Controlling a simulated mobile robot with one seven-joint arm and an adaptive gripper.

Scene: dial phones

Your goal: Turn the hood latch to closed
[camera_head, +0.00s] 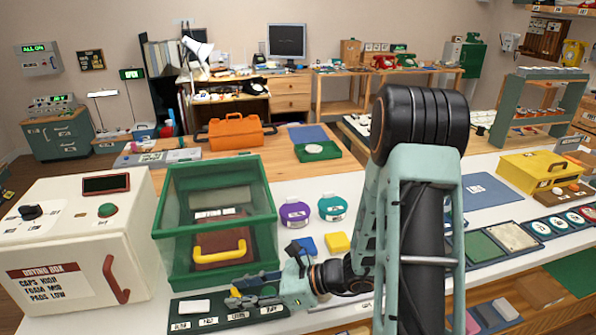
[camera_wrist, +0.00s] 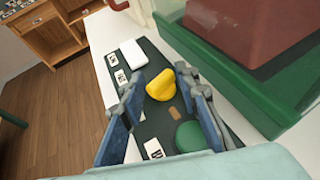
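The green hood (camera_head: 170,215) is a clear-sided box on the white table, with a yellow handle (camera_head: 220,250) low at its front. A dark green panel (camera_head: 180,321) with labels lies before it. In the wrist view the panel (camera_wrist: 146,127) carries a white block (camera_wrist: 133,53), a rounded yellow knob (camera_wrist: 163,84) and a green round piece (camera_wrist: 191,137). Which piece is the hood latch is unclear. My gripper (camera_head: 238,292) is low over the panel. In the wrist view my gripper (camera_wrist: 156,80) is open, its blue-padded fingers on either side of the yellow knob; contact is unclear.
A white drying box (camera_head: 80,240) with a red handle stands left of the hood. Purple (camera_head: 295,213) and teal (camera_head: 332,207) round pieces, a blue block (camera_head: 307,246) and a yellow block (camera_head: 337,242) lie to its right. The hood wall is close to my gripper.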

